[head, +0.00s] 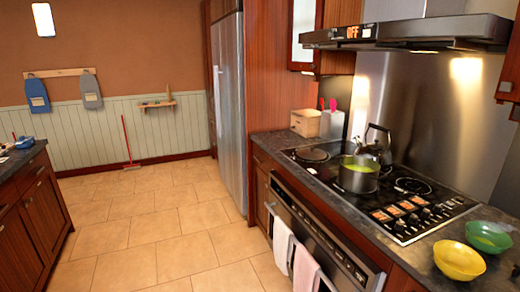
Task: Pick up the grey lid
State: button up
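I cannot make out a grey lid for certain in the head view. A dark pot (357,182) stands on the black cooktop (408,188), and its top shows yellow-green, so it looks uncovered. A dark metal kettle (378,137) stands just behind the pot and is partly hidden by it. My gripper is not in view.
A yellow bowl (459,262) and a green bowl (489,237) sit on the counter at the front right. A wooden box (305,122) stands at the counter's far end. An oven (315,237) with towels is below. The tiled floor (150,220) is clear between the counters.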

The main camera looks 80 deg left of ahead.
aim_at(311, 154)
jog(key=u, duration=1.95)
jog(key=i+j+z, duration=0.3)
jog(key=i+j, duration=0.9)
